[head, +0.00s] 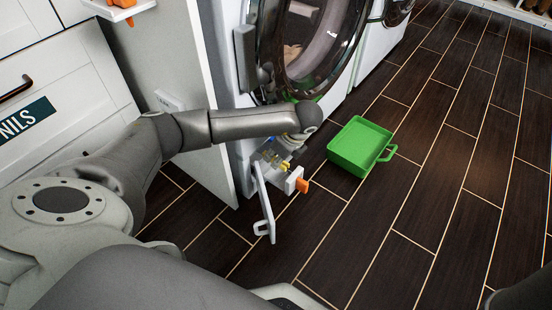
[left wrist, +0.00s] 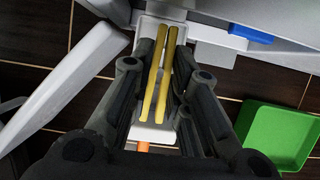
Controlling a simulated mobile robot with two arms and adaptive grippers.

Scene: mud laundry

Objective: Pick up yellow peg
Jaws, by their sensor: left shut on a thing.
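The yellow peg (left wrist: 160,75) shows in the left wrist view as two long thin yellow strips side by side between the fingers. My left gripper (left wrist: 164,42) is shut on it. In the head view my left gripper (head: 278,153) is low in front of the washing machine, and a small bit of yellow (head: 270,157) shows at it, partly hidden by the arm. A white part (head: 292,180) with an orange end lies just below and right of the peg; whether the peg touches it I cannot tell. My right gripper is not in view.
The washing machine's round door (head: 312,45) is above the gripper. A white flap (head: 264,203) stands out at the machine's base. An empty-looking green tray (head: 362,145) with a handle sits on the dark floor (head: 420,220), right of the gripper. White drawers (head: 55,85) stand at left.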

